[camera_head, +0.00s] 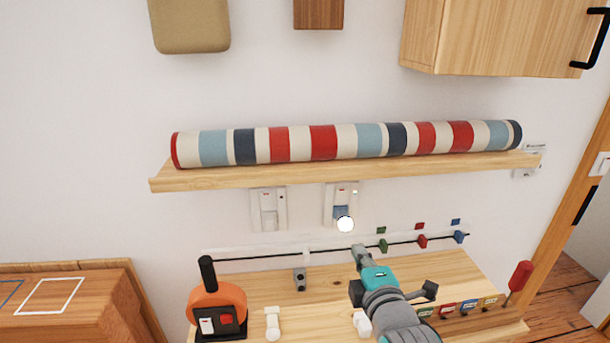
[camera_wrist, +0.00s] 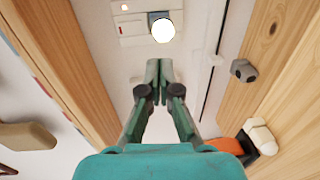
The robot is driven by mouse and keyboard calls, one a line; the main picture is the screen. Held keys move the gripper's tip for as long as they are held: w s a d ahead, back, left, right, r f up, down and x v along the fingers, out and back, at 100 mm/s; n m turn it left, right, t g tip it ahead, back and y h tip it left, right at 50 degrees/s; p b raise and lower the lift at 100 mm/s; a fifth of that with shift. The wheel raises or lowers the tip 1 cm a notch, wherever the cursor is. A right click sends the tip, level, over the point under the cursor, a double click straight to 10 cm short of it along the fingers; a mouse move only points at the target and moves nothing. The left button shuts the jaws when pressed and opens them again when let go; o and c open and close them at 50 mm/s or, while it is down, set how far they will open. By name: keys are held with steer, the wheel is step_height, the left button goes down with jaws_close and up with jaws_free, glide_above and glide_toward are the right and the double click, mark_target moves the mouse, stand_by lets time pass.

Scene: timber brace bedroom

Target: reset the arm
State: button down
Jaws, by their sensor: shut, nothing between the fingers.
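My gripper (camera_wrist: 152,85) is teal with dark joints. In the wrist view its fingers are together with nothing between them, pointing at a wall switch plate (camera_wrist: 138,25). A round white spot (camera_wrist: 163,31) covers part of that plate. In the head view my gripper (camera_head: 358,250) is above the wooden bench, below the right switch plate (camera_head: 342,197) and apart from it. That plate has a blue rocker, with the white spot (camera_head: 345,224) over its lower edge.
A wooden shelf (camera_head: 220,179) with a striped roll (camera_head: 323,142) juts out above the switches. A left switch plate (camera_head: 268,208) is beside. The bench (camera_head: 335,284) carries an orange device (camera_head: 215,303), white knobs and a red-handled tool (camera_head: 519,276). Coloured sliders line a rail behind.

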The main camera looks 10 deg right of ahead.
steer(key=s+f+m+g, duration=0.1)
steer(key=s+f+m, duration=0.7)
steer(key=s+f, duration=1.1)
steer(key=s+d+f+m, duration=0.1)
steer(key=s+m, duration=0.8)
steer(key=s, duration=1.6)
steer(key=shift+s+m+g, duration=0.2)
steer(key=shift+m+g, duration=0.2)
